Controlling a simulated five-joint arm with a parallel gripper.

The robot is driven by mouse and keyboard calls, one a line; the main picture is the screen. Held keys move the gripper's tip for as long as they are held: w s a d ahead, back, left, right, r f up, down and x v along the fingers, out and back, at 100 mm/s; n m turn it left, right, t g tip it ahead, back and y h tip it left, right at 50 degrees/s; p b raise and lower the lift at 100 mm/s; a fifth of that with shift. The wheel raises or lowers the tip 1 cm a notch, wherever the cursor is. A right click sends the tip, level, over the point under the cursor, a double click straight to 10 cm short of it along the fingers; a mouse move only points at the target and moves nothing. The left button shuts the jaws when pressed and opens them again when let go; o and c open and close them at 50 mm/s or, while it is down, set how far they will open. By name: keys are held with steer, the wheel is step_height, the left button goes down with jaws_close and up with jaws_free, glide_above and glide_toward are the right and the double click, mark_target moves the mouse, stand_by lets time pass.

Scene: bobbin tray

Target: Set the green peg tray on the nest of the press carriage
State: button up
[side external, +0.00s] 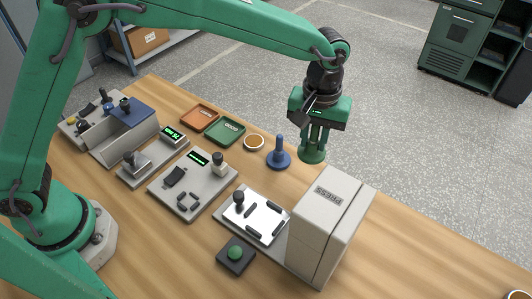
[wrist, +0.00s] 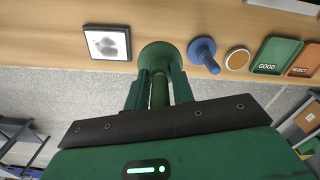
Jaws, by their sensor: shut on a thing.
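My gripper (side external: 315,138) is shut on the upright peg of the green peg tray (side external: 312,157), whose round base hangs below the fingers. The tray is in the air near the table's far edge, behind the press. In the wrist view the green tray (wrist: 160,52) shows beyond the fingers (wrist: 159,92), with its peg between them. The press carriage (side external: 262,211) is a white plate with a dark knob and several dark bars around its nest, in front of the grey press block (side external: 318,212). The nest looks empty. My gripper is apart from it, farther back.
A blue peg tray (side external: 279,158) stands on the table left of my gripper. A green button (side external: 235,253) sits before the carriage. Grey stations fill the left.

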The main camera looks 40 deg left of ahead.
steer(key=shift+s, duration=0.1)
steer(key=shift+s+d+f, duration=0.1)
steer(key=shift+s, duration=0.45)
steer(key=s+f, duration=0.1)
steer(key=s, duration=0.3)
steer(key=s+f, duration=0.1)
steer(key=s, duration=0.3)
steer(key=s+a+f, duration=0.1)
steer(key=s, duration=0.4)
steer(key=shift+a, duration=0.1)
steer(key=shift+s+a, duration=0.15)
steer(key=shift+s, duration=0.45)
steer(key=shift+f, duration=0.1)
steer(key=shift+f, duration=0.15)
steer(key=shift+f, duration=1.1)
steer(key=shift+f, duration=0.9)
